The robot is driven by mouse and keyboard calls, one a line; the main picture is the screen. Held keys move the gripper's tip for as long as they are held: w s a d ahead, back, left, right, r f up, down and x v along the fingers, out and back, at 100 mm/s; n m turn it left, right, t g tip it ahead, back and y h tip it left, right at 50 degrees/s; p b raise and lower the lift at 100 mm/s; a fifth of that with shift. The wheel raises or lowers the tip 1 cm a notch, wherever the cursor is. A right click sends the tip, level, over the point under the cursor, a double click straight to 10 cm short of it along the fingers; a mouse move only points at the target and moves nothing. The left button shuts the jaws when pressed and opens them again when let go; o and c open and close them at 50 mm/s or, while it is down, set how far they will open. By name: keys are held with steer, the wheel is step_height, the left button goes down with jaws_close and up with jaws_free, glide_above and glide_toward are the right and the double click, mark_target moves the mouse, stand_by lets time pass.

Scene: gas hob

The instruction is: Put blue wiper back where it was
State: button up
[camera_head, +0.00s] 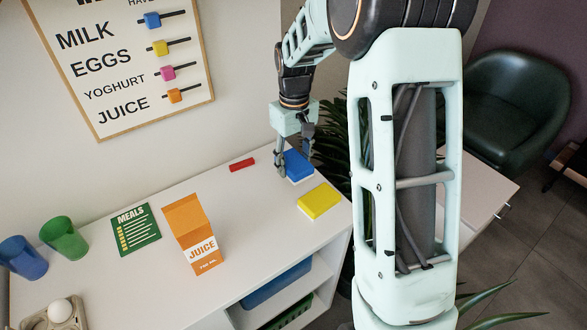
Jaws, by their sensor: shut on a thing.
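The blue wiper (298,166) is a small blue block with a pale underside at the back right of the white cabinet top. My gripper (284,172) points down at its left end and is shut on it. The fingers hide part of the wiper's left side. I cannot tell whether the wiper rests on the top or is held just above it.
A yellow wiper (319,201) lies in front of the blue one, and a red block (241,165) lies to the left. A juice carton (193,235), green meals book (135,229), cups (64,238) and egg tray (50,318) stand farther left. A whiteboard (120,110) hangs behind.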

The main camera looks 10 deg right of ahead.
mark_target(294, 170)
steer(key=shift+w+d+f, duration=0.15)
steer(key=shift+w+f, duration=0.4)
steer(key=shift+f, duration=1.6)
steer(key=shift+f+b, duration=0.2)
steer(key=shift+b, duration=0.1)
steer(key=o, duration=1)
steer(key=shift+r, duration=0.15)
step_height(294, 170, up, 12)
steer(key=shift+r+p, duration=0.1)
steer(key=shift+p, duration=0.7)
